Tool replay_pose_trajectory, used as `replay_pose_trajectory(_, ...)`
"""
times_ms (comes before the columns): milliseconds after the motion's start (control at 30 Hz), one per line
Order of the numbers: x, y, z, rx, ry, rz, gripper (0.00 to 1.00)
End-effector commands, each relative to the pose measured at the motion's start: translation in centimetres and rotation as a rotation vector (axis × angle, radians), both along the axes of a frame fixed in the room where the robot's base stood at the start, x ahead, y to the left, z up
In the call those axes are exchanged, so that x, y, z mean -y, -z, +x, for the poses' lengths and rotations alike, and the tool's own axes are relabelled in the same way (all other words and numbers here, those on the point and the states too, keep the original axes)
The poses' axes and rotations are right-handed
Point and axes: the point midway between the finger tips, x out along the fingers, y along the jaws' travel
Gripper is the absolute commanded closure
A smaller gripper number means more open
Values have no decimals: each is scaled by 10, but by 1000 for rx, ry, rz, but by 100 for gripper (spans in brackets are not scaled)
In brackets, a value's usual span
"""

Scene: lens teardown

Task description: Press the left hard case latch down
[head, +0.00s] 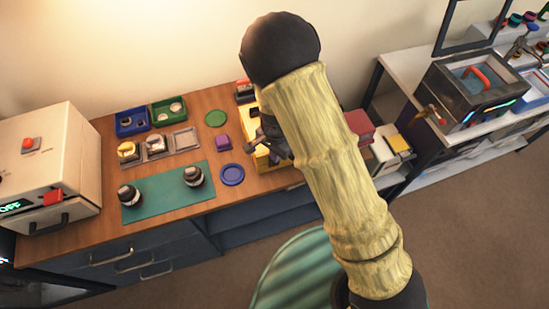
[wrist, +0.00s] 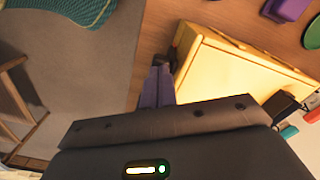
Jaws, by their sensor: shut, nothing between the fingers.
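The yellow hard case (head: 262,160) sits near the front edge of the wooden bench, partly hidden behind my arm. In the wrist view the case (wrist: 235,72) fills the right middle. A small dark piece (wrist: 176,48) at its near left corner looks like a latch. Another dark piece (wrist: 283,104) shows at its right end. I cannot tell the latches' positions. My gripper (wrist: 157,78) has its purple fingers shut and empty, close beside the case's left end. I cannot tell whether they touch it. In the head view my gripper (head: 270,138) is dark and partly hidden by the arm.
On the bench are a green mat (head: 160,200) with two lens parts, a blue disc (head: 232,175), a purple block (head: 222,142) and a green disc (head: 215,118). Blue (head: 118,128) and green trays stand behind. A cream machine (head: 50,160) stands at left.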

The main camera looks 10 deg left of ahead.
Motion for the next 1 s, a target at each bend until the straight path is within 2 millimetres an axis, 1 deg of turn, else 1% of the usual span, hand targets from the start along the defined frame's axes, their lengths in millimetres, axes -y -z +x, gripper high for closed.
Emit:
replay_pose_trajectory(800,0,14,0,1,0,0,100)
replay_pose_trajectory(1000,0,13,0,1,0,0,100)
